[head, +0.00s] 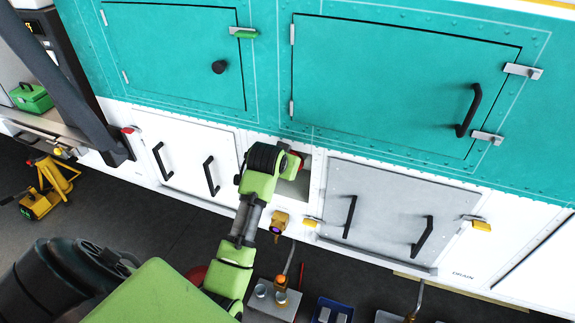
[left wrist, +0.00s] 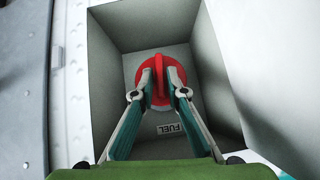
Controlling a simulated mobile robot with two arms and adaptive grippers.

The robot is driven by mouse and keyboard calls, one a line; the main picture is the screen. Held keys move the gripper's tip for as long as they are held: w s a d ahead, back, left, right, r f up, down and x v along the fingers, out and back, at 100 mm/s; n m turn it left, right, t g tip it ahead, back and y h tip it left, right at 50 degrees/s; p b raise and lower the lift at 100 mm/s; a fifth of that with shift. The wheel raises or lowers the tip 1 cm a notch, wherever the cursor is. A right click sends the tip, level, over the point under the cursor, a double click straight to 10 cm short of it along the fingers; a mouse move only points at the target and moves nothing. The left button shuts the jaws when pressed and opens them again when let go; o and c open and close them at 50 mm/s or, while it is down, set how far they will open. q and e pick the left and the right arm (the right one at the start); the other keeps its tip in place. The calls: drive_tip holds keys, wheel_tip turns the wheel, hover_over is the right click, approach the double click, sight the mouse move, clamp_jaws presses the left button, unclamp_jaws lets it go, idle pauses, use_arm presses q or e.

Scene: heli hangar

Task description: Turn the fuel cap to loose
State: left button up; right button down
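The red round fuel cap (left wrist: 160,62) sits at the back of a square recess (left wrist: 110,75) in the left wrist view. A raised bar crosses the middle of the cap. My left gripper (left wrist: 161,80) reaches into the recess with one fingertip on each side of this bar, and the fingers look closed on it. A FUEL label (left wrist: 171,130) shows upside down below the cap. In the head view, my left gripper (head: 295,160) is at the recess (head: 297,186) in the white lower panel. My right gripper is not in view.
Beside the recess are a grey hatch (head: 385,215) with black handles and a white hatch (head: 185,160). Teal doors (head: 400,85) are above. Tool trays (head: 275,297) and a yellow stand (head: 48,185) stand lower down.

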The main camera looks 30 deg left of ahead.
use_arm(q)
drive_tip(key=shift+o, duration=0.2)
drive_tip(key=v, duration=1.2)
drive_tip(key=shift+d+f, duration=0.1)
